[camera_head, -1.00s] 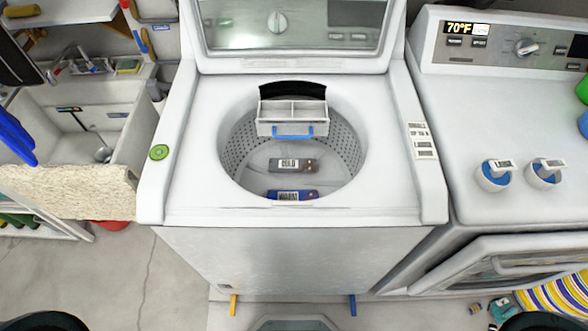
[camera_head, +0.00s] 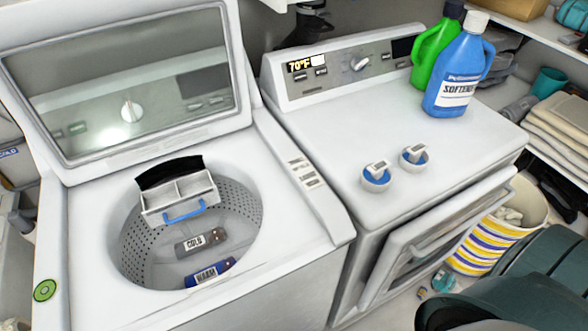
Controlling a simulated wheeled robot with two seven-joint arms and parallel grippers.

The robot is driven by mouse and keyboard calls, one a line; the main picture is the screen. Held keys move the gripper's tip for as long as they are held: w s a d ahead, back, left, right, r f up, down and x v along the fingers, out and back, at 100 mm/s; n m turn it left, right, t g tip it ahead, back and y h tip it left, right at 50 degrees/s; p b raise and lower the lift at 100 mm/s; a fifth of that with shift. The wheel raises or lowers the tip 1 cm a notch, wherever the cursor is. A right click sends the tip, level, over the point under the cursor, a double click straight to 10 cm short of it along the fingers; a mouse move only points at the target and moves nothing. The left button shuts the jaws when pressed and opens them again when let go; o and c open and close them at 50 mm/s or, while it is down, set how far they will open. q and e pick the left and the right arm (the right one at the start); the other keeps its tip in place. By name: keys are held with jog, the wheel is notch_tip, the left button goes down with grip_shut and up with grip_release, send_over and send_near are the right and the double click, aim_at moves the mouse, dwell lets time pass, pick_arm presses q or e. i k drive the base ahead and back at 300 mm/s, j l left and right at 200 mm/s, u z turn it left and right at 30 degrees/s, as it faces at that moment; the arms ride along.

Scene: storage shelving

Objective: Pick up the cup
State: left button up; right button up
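Two small white cups with blue insides stand on top of the dryer (camera_head: 335,170). The left cup (camera_head: 375,187) is slightly nearer the front edge than the right cup (camera_head: 414,168). Each has a small labelled white piece at its top. They are close together but apart. A teal cup-like container (camera_head: 549,82) also stands on the shelf at the right. Neither gripper shows in the head view, so their states are hidden. A dark arm part of mine fills the lower right corner.
A blue softener bottle (camera_head: 458,78) and a green bottle (camera_head: 432,55) stand at the dryer's back right. The dryer door (camera_head: 425,240) sticks out at the front. The open washer (camera_head: 285,262) at the left holds COLD and WARM labelled items. A striped basket (camera_head: 478,243) stands right.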

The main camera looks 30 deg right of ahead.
aim_at(413, 159)
jog(key=z, duration=1.6)
